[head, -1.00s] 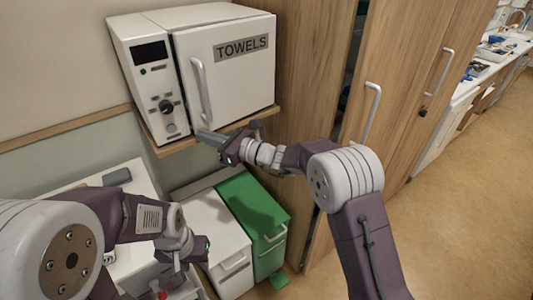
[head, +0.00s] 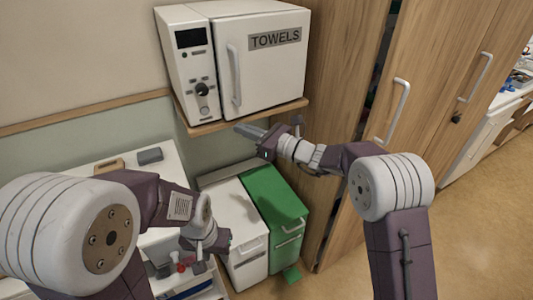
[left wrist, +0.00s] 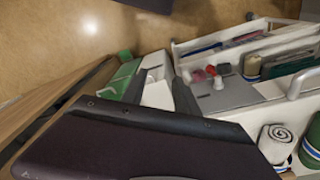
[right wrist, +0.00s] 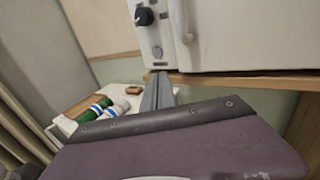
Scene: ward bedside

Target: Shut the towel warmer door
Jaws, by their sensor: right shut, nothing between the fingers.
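The white towel warmer (head: 235,8) stands on a wooden wall shelf. Its door (head: 272,72), labelled TOWELS, looks flush with the body beside the control panel; I cannot tell whether a small gap is left. The door's upright handle (head: 234,75) is at its left side and also shows in the right wrist view (right wrist: 181,18). My right gripper (head: 243,129) is shut and empty, just below the handle's lower end, by the shelf edge, with no clear contact. It also shows in the right wrist view (right wrist: 158,92). My left gripper (left wrist: 160,90) is open and empty above the lower cart.
The wooden shelf (head: 255,115) juts out under the warmer. A green bin (head: 270,200) and a white bin (head: 235,215) stand below. A white cart (left wrist: 240,98) with bottles and rolled towels is at lower left. Tall wooden cupboards (head: 345,120) stand at right.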

